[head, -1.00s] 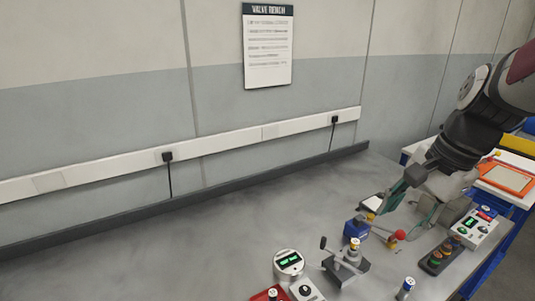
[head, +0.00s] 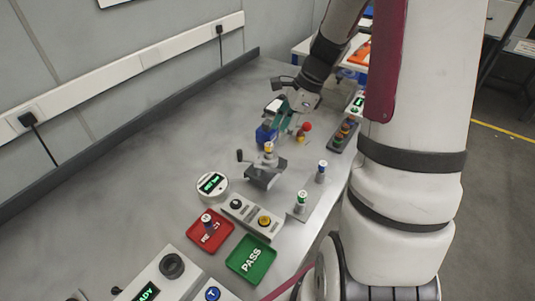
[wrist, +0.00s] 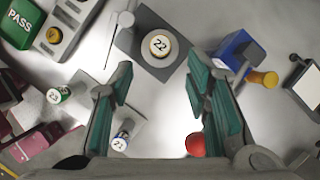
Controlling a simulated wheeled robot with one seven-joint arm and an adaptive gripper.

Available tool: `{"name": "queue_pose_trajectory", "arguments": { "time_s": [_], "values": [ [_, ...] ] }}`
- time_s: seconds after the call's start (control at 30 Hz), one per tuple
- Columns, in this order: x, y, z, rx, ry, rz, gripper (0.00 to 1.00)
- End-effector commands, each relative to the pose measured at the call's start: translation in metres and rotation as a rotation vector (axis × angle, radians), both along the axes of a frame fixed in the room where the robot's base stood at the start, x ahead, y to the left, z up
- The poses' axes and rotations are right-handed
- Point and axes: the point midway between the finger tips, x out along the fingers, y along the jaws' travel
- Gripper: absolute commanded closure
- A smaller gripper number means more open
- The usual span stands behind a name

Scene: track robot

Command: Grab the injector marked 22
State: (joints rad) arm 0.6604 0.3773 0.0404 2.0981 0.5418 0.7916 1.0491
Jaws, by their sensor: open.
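The injector marked 22 (wrist: 160,45) stands in a dark grey fixture (wrist: 130,42). In the wrist view I see it from above, its round white top with a yellow-tan rim. In the head view the injector (head: 269,147) stands upright in the clamp-like fixture (head: 264,177) with a side handle. My gripper (wrist: 160,72) is open and empty. Its teal-padded fingers lie either side of and below the injector in the wrist view, not around it. In the head view my gripper (head: 290,115) is just behind the fixture.
A blue block (wrist: 238,52) with a yellow end and a red ball (wrist: 196,144) are close to my right finger. Other injectors (wrist: 122,138) (wrist: 58,95) stand to the left. A red tray (head: 207,238) holds one injector; the green PASS tray (head: 262,242) looks empty.

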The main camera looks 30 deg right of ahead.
Motion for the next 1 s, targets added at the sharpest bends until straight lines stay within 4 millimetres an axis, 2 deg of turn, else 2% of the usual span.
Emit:
{"name": "queue_pose_trajectory", "arguments": {
  "time_s": [0.27, 0.47, 0.6, 0.87, 0.9, 1.0],
  "values": [
    [0.005, 0.009, -0.018, 0.0, 0.0, 0.001, 0.56],
    [0.014, 0.026, -0.04, 0.002, 0.001, 0.003, 0.56],
    [0.017, 0.029, -0.053, 0.0, 0.0, 0.0, 0.56],
    [0.018, 0.031, -0.056, -0.001, -0.001, 0.001, 0.56],
    [0.017, 0.031, -0.056, -0.001, -0.001, 0.001, 0.59],
    [0.017, 0.031, -0.056, -0.001, -0.001, 0.001, 0.81]
  ]
}}
